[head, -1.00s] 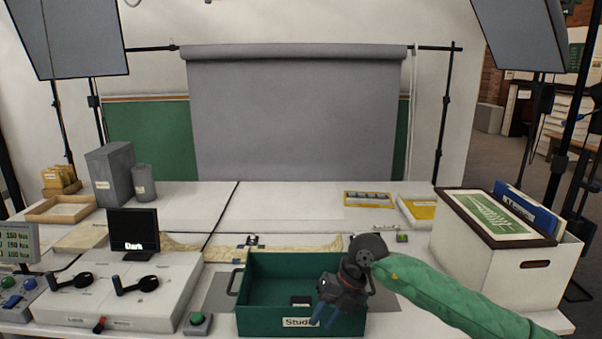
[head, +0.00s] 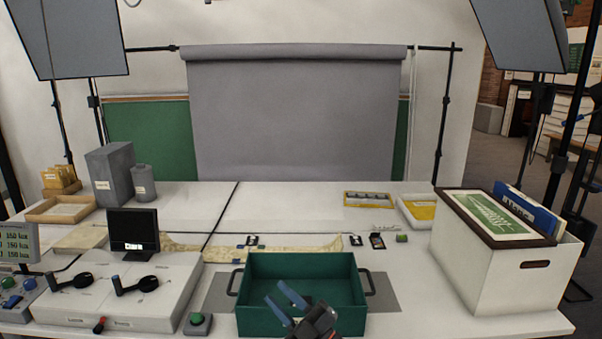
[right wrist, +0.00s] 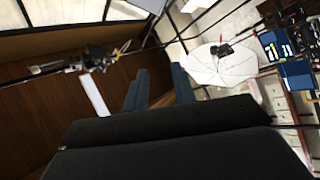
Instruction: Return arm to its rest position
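My right gripper (head: 275,291) is at the bottom centre of the head view, in front of and over the near part of the green tray (head: 263,317). Its two blue fingers are apart and nothing is between them. In the right wrist view the fingers (right wrist: 161,88) also stand apart and empty, with the room tilted behind them. The gripper hides part of the tray's floor and front wall. My left gripper is not in view.
A white box (head: 470,270) with folders stands at the right. A console (head: 120,290) with black handles and a small monitor (head: 134,230) is at the left. Small dark items (head: 377,240) lie behind the tray.

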